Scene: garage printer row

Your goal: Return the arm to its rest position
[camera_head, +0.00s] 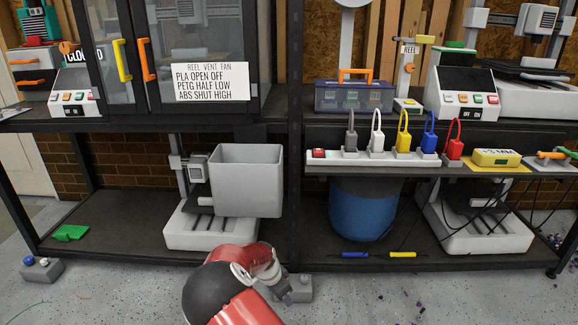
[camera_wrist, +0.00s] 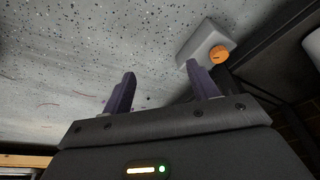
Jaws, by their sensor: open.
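My red and black arm (camera_head: 228,292) reaches up from the bottom middle of the head view. My gripper (camera_head: 287,297) is low at the front of the shelf unit, near a small grey box (camera_head: 303,290) on the floor. In the wrist view my gripper (camera_wrist: 160,76) has its two dark fingers apart with nothing between them. A grey box (camera_wrist: 206,40) with an orange knob (camera_wrist: 217,54) shows just beyond the right finger; I cannot tell whether they touch.
A power strip (camera_head: 375,158) with coloured plugs runs along the middle right. Another grey box (camera_head: 42,270) stands at left. Speckled floor lies in front.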

